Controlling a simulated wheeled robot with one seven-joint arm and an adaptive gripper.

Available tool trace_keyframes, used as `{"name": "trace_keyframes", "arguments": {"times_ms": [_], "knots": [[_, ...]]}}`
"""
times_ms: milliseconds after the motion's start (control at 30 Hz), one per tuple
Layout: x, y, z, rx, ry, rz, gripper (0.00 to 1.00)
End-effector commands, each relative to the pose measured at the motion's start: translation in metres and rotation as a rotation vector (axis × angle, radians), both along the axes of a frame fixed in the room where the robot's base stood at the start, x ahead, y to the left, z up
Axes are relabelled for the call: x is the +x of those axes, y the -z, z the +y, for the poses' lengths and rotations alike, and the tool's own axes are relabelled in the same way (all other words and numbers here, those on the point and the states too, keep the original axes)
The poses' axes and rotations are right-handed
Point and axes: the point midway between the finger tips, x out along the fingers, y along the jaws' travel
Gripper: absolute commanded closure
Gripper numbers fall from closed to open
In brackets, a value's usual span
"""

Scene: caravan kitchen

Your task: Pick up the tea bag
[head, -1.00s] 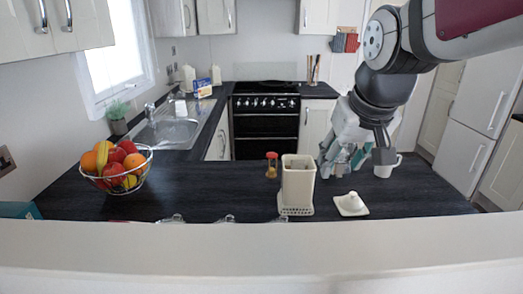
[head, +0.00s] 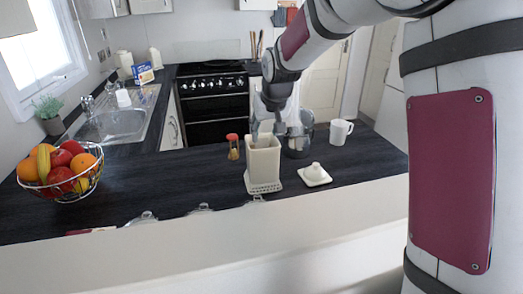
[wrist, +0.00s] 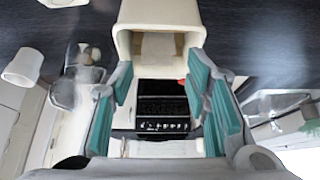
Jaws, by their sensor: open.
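The cream canister (head: 263,168) stands open on the dark counter in the head view. In the wrist view, its mouth (wrist: 124,42) lies just ahead of my fingers. A pale beige square, apparently the tea bag (wrist: 158,46), shows inside it. My gripper (head: 266,130) is at the canister's rim in the head view, partly hidden behind it. In the wrist view, my gripper (wrist: 161,82) has its teal fingers apart with nothing between them. I cannot tell whether the fingertips are inside the mouth.
The canister's lid (head: 315,175) lies to its right. A glass jar (head: 298,146) and white mug (head: 341,132) stand behind. A red-topped shaker (head: 233,147) is left of the canister. A fruit basket (head: 62,182) is far left. The counter between is mostly clear.

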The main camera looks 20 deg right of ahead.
Motion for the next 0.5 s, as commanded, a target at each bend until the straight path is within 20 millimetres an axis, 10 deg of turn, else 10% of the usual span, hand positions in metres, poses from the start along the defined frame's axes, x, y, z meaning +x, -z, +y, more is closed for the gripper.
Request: {"name": "trace_keyframes", "arguments": {"times_ms": [500], "knots": [[0.027, 0.045, -0.002, 0.000, -0.001, 0.001, 0.57]]}}
